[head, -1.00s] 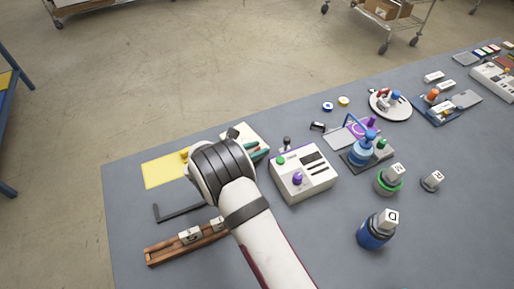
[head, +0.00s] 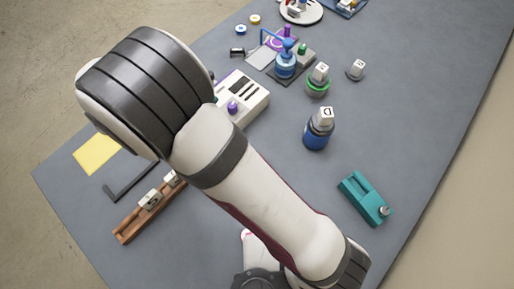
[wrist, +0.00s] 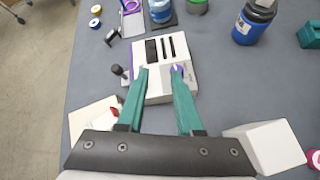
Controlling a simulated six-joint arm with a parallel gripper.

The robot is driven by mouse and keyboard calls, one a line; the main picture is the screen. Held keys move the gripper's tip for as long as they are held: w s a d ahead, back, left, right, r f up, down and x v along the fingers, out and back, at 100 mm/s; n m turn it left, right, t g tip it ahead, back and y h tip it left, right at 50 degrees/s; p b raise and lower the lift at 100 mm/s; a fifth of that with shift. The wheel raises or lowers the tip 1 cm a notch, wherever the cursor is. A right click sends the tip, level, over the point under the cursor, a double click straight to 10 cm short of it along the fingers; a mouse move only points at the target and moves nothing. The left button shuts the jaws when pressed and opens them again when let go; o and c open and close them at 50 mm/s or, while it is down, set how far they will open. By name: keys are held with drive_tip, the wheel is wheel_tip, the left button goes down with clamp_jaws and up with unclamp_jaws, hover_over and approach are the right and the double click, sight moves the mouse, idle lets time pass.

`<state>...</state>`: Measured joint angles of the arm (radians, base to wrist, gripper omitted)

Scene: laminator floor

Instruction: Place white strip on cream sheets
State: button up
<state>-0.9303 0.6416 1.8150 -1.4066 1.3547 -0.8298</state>
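In the wrist view my gripper (wrist: 161,70) has two teal fingers, spread apart with nothing held between the tips. The tips appear over the white control box (wrist: 153,92) with black slots and a purple knob. A cream flat piece (wrist: 83,124), perhaps the cream sheets, lies at the lower left beside the left finger, partly hidden by the gripper body. A whiter piece and something red show on it; I cannot tell whether the white one is the strip. In the head view my arm hides the gripper and this area.
A yellow sheet (head: 95,153), a dark L-shaped bracket (head: 132,177) and a wooden rack (head: 128,230) with white blocks lie left. Blue bottle (head: 318,132), green-ringed jar (head: 318,84) and teal tool (head: 364,198) stand right. A white block (wrist: 268,148) is close to the gripper's right.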

drive_tip(key=s+d+r+m+g+y, duration=0.1)
drive_tip(key=s+d+r+m+g, duration=0.3)
drive_tip(key=d+m, duration=0.4)
drive_tip(key=s+d+r+m+g+y, duration=0.1)
drive_tip(key=s+d+r+m+g, duration=0.15)
drive_tip(key=s+d+m, duration=0.55)
drive_tip(key=s+m+g+y, duration=0.1)
drive_tip(key=s+m+y, duration=0.6)
drive_tip(key=s+m, duration=0.5)
drive_tip(key=shift+d+r+m, duration=0.25)
drive_tip(key=shift+r+m, duration=0.15)
drive_tip(key=shift+m, duration=0.2)
